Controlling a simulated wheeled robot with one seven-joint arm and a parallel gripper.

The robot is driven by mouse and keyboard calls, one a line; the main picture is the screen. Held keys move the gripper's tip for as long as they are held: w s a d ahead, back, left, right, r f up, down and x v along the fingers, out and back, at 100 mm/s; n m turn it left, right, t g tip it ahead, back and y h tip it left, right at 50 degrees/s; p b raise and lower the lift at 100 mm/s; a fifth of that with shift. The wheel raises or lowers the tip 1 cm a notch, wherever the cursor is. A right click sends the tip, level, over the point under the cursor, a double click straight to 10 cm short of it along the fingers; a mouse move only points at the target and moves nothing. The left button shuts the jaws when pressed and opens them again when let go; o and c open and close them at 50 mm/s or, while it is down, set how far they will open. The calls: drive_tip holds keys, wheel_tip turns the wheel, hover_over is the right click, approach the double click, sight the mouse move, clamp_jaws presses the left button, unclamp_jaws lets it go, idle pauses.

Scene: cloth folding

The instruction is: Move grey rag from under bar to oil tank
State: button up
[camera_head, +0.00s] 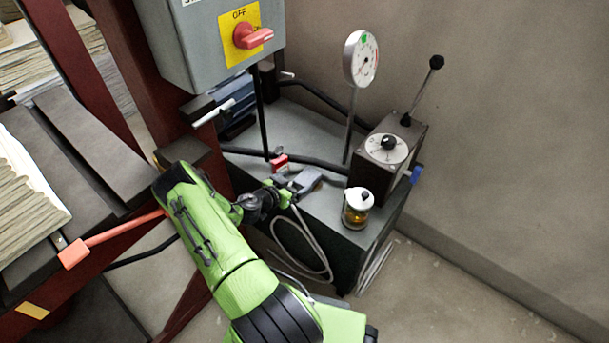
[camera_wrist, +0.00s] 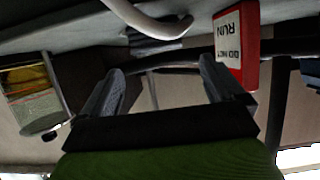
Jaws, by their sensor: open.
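The oil tank (camera_head: 323,137) is a grey-topped box against the wall, with hoses and fittings on it. My gripper (camera_head: 294,180) is over the tank's top, left of a small jar of amber liquid (camera_head: 357,208). In the wrist view its two grey fingers (camera_wrist: 161,66) stand apart, with no cloth visible between them. A small grey patch shows by the gripper tip in the head view; I cannot tell whether it is a finger or cloth. I cannot make out the grey rag for certain. An orange-red bar (camera_head: 118,230) sticks out at the left.
A red tag (camera_wrist: 238,45) is very close to one finger. A gauge (camera_head: 361,58), a control box with lever (camera_head: 390,150) and black hoses crowd the tank. A grey switch box (camera_head: 205,50) with a red switch hangs above. Open floor is at the lower right.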

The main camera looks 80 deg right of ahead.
drive_tip(key=v, duration=0.4)
drive_tip(key=shift+a+r+p, duration=0.1)
drive_tip(key=shift+a+p, duration=0.1)
drive_tip(key=shift+p, duration=0.1)
idle(0.3)
